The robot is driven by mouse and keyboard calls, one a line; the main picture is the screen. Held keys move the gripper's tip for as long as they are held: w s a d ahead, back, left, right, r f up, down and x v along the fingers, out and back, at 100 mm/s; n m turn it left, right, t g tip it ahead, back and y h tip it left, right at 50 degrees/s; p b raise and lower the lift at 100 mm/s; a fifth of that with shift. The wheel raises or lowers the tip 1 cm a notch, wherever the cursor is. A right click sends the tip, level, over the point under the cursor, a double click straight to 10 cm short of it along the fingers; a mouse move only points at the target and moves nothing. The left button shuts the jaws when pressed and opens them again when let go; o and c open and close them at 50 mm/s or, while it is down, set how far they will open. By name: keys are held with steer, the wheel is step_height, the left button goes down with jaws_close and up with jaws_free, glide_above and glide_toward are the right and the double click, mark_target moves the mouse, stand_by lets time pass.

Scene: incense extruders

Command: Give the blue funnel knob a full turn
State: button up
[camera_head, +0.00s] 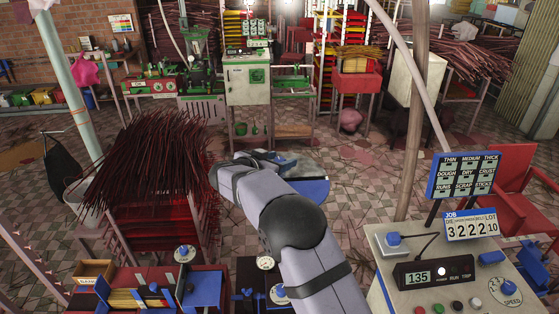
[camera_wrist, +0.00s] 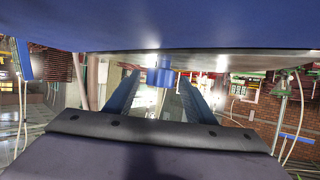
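A small blue knob (camera_wrist: 160,75) shows in the wrist view, below the pale underside of a wide blue body, which looks like the funnel (camera_wrist: 160,22). My gripper (camera_wrist: 158,84) is open, with one blue finger on each side of the knob and gaps on both sides. I cannot tell how deep the knob sits between the fingertips. In the head view, part of a blue rounded body, probably the same funnel (camera_head: 308,188), shows beyond my arm. My arm hides the knob there, and the fingers are not clear.
A control box (camera_head: 455,268) with a display, dials and a job sign (camera_head: 471,225) stands at the right. A rack of dark red sticks (camera_head: 148,165) is at the left. Small blue and red units (camera_head: 200,288) stand at the front. A post (camera_head: 413,130) rises right of my arm.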

steer(key=shift+s+a+r+b, duration=0.15)
steer(key=shift+s+a+b, duration=0.3)
steer(key=shift+s+b, duration=0.1)
steer(key=shift+b+v, duration=1.3)
steer(key=shift+v, duration=1.7)
steer(key=shift+d+r, duration=0.1)
steer(key=shift+d, duration=0.05)
